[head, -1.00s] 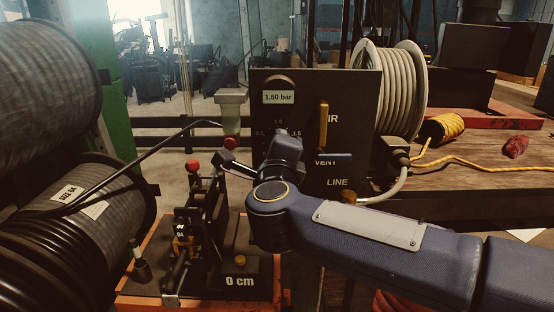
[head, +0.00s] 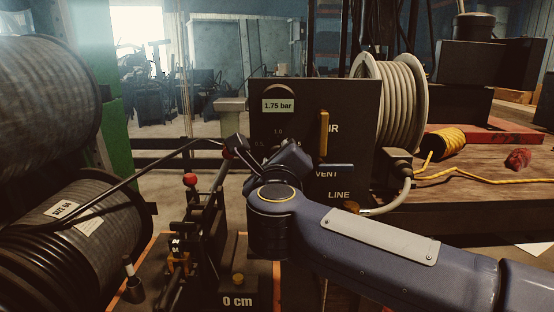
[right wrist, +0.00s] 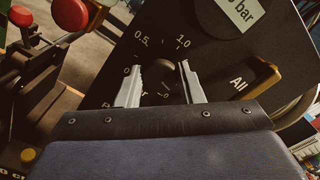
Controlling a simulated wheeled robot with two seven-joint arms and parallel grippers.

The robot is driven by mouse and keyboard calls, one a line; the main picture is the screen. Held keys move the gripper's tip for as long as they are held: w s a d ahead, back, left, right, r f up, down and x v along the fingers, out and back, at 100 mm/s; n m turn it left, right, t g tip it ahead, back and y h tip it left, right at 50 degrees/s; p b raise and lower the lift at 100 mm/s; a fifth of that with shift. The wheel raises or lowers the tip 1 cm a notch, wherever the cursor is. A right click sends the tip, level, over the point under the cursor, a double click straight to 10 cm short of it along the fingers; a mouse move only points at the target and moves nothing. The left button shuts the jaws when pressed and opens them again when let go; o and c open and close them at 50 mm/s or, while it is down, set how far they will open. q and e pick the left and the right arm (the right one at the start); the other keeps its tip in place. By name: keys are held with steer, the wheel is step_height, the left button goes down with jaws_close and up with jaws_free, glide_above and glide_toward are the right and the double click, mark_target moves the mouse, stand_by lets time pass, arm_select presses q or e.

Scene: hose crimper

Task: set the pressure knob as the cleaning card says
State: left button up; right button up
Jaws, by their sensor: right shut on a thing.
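The dark control panel (head: 350,110) stands upright in the middle of the head view. Its display (head: 278,106) reads 1.75 bar. The pressure scale, with 0.5 and 1.0 legible, also shows in the right wrist view (right wrist: 183,42). My right gripper (right wrist: 158,83) has one finger on each side of the dark round pressure knob (right wrist: 157,70) and is shut on it. In the head view my right gripper (head: 288,158) hides the knob. The knob's pointer cannot be made out. My left gripper is out of view. No readable cleaning card shows.
A yellow AIR lever (head: 323,133) and a dark VENT handle (head: 334,167) sit right of the knob. The crimper with a red ball handle (head: 190,180) stands at left, its block (head: 238,297) marked 0 cm. Black hose reels (head: 60,220) fill the left side.

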steer(key=o, duration=1)
steer(key=shift+c, duration=0.2)
steer(key=s, duration=0.7)
steer(key=shift+s+p, duration=0.3)
steer(key=shift+s, duration=0.1)
